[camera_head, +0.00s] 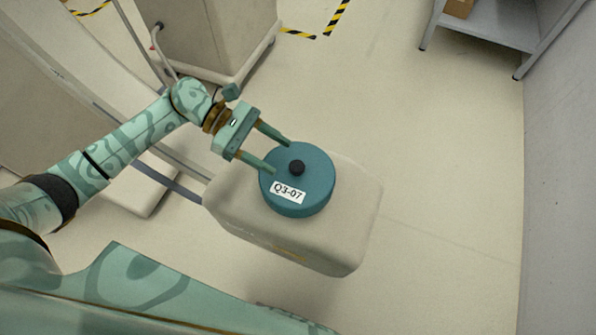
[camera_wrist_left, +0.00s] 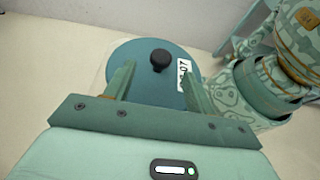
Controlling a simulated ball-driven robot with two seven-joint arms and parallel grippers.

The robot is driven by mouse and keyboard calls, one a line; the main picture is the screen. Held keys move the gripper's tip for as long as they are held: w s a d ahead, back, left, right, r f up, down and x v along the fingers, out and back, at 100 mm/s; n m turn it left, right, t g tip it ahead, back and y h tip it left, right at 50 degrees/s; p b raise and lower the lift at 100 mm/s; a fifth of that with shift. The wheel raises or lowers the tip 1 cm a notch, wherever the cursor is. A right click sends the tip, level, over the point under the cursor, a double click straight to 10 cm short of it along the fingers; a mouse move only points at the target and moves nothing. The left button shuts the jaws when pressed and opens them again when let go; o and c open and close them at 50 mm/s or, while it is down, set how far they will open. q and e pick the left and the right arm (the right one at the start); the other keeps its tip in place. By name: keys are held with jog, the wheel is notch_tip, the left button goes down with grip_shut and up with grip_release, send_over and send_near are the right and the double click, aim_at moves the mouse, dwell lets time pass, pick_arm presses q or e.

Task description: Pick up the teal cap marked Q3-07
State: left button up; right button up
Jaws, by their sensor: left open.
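The teal cap (camera_head: 313,185) is a round disc with a small black knob (camera_head: 297,168) on top and a white label reading Q3-07 on its side. It sits on top of a beige covered cart (camera_head: 345,240). My left gripper (camera_head: 281,157) is open, with its fingertips at the cap's left edge in the head view. In the left wrist view the cap (camera_wrist_left: 140,82) lies ahead of the two spread fingers, and the black knob (camera_wrist_left: 160,60) shows between and beyond their tips. I cannot tell whether the fingers touch the cap. My right gripper is not in view.
A larger beige cabinet (camera_head: 215,40) on a base stands behind the cart. A grey shelf (camera_head: 490,27) with a cardboard box (camera_head: 459,8) is at the top right, beside a grey wall (camera_head: 562,180). The floor right of the cart is clear.

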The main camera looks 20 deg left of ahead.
aim_at(293, 164)
pick_arm(q)
jog(key=b+x, duration=0.1)
jog(key=x, duration=0.5)
jog(key=shift+d, duration=0.25)
jog(key=shift+r, duration=0.1)
jog(key=c, duration=1.1)
jog(key=shift+r, duration=0.1)
